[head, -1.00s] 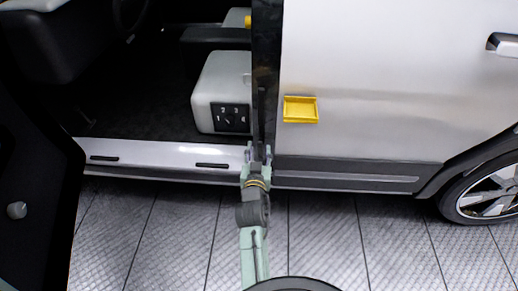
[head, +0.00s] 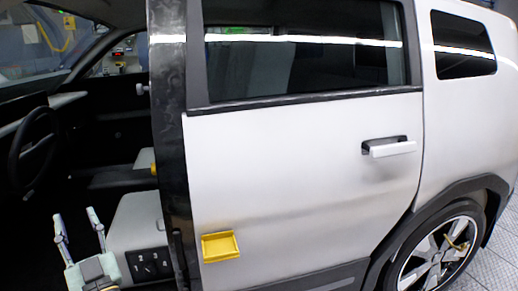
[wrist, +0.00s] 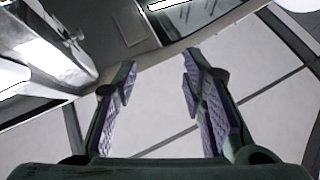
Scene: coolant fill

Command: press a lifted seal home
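The black door-edge pillar (head: 170,130) runs upright between the open front doorway and the closed white rear door (head: 290,190). A narrow dark strip (head: 178,258) shows at its lower end; I cannot tell whether any part of a seal stands up there. My gripper (head: 76,217) is at the lower left of the head view, left of the pillar, its fingers pointing up, apart and empty. In the wrist view my gripper (wrist: 158,72) is open with nothing between its fingers. No lifted seal can be made out in either view.
A yellow tray (head: 220,246) is on the lower part of the rear door. A door handle (head: 388,147) sticks out further right. A grey seat base (head: 138,222) with a black switch panel (head: 148,262) and a steering wheel (head: 36,145) are inside the doorway.

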